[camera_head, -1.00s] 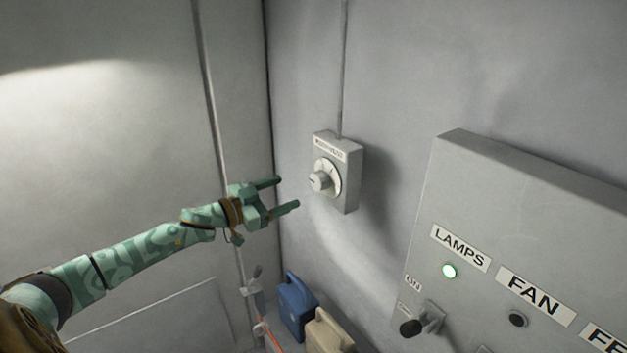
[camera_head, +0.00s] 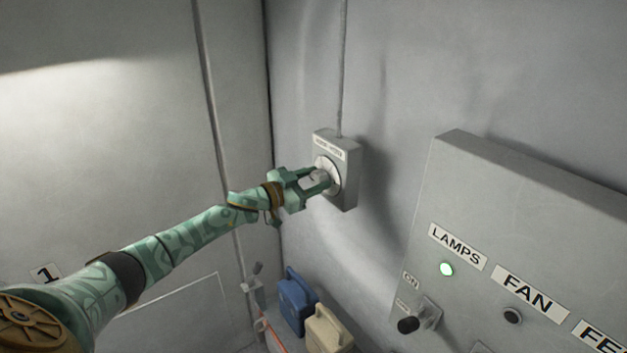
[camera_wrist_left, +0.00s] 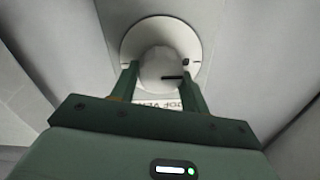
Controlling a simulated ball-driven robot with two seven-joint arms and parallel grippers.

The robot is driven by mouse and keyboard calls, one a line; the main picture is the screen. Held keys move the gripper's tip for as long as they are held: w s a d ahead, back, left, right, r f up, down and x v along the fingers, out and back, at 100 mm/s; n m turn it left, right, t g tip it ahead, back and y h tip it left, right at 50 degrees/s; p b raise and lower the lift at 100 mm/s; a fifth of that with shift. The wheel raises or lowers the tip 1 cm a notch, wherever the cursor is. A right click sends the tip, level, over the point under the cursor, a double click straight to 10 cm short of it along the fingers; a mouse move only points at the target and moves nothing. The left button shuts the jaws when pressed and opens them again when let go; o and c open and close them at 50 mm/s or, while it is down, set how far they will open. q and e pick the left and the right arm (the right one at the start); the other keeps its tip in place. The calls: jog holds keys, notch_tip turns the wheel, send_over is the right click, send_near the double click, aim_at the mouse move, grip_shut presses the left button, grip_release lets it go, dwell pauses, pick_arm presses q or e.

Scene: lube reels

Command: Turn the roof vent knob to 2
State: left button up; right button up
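The roof vent knob (camera_head: 318,176) is a pale round knob on a white dial (camera_head: 334,172), on a small grey box (camera_head: 349,190) fixed to the wall. My left gripper (camera_head: 322,180) is at the knob, one finger on each side. In the left wrist view the knob (camera_wrist_left: 160,68) sits between the two fingertips (camera_wrist_left: 157,78). A dark line marks the knob, and a dark mark shows on the dial rim (camera_wrist_left: 128,45). I cannot tell whether the fingers press on the knob. The dial numbers are not readable. My right gripper is out of view.
A blue can (camera_head: 296,303) and a beige can (camera_head: 328,330) stand below. The wall around the box is clear.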

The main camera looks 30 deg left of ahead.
pick_arm(q)
jog(key=shift+c, duration=0.7)
jog(key=shift+m, duration=0.3)
jog(key=m, duration=0.4)
jog(key=shift+d+f+b, duration=0.1)
jog(key=shift+b, duration=0.25)
jog(key=m, duration=0.3)
jog(key=shift+f+b, duration=0.1)
jog(key=shift+b, duration=0.25)
jog(key=m+b, duration=0.1)
jog(key=m, duration=0.2)
jog(key=shift+s+d+f+m, duration=0.1)
jog(key=shift+m, duration=0.3)
jog(key=m+b, duration=0.3)
jog(key=m, duration=0.3)
jog(key=shift+f, duration=0.2)
jog(key=m+b, duration=0.3)
jog(key=m, duration=0.3)
jog(key=shift+f, duration=0.1)
jog(key=shift+m, duration=0.4)
